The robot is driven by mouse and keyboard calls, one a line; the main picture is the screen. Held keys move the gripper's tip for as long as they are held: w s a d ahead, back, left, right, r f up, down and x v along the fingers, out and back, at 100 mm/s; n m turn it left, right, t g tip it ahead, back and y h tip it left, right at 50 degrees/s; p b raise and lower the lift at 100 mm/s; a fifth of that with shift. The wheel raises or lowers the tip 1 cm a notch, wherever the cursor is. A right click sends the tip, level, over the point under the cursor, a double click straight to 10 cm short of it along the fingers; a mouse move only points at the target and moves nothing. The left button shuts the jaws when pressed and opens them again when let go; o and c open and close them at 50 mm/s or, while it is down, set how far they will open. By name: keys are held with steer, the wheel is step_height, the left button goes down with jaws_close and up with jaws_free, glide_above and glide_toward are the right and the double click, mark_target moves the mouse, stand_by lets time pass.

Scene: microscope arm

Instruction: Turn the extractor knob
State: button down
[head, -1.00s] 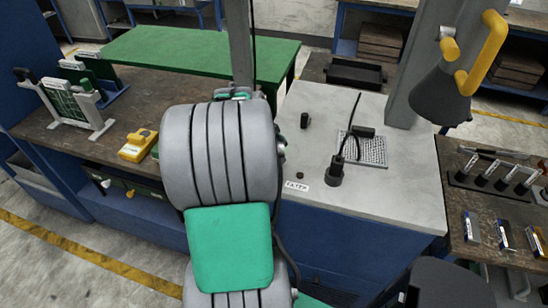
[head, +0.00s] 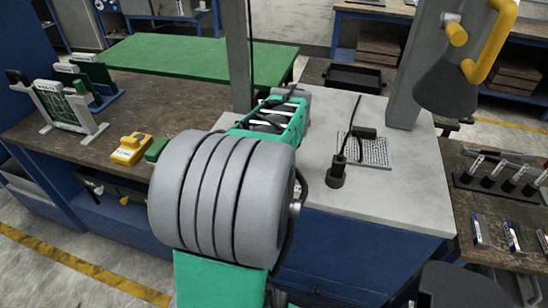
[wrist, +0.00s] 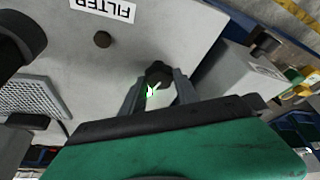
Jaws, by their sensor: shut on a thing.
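The extractor knob (wrist: 158,72) is black and stands on the pale grey top in the wrist view. My gripper (wrist: 160,86) has one finger on each side of it and is shut on it. A small bright mark shows between the fingers; I cannot tell what it is. In the head view my arm hides the knob and the fingertips. The extractor hood (head: 446,85), dark grey with a yellow handle (head: 490,42), hangs at the upper right.
A black stand with a cable (head: 336,172) and a perforated plate (head: 375,153) are on the grey top (head: 395,195). A yellow device (head: 131,148) sits on the left bench.

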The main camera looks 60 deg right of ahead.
steer(key=shift+s+n+t+y, duration=0.1)
steer(key=shift+n+t+y, duration=0.25)
steer(key=shift+n, duration=0.95)
steer(key=shift+r, duration=0.1)
steer(key=c, duration=0.9)
jaws_free()
steer(key=v, duration=0.7)
steer(key=shift+s+r+b, duration=0.15)
steer(key=shift+r+b, duration=0.15)
steer(key=shift+b, duration=0.15)
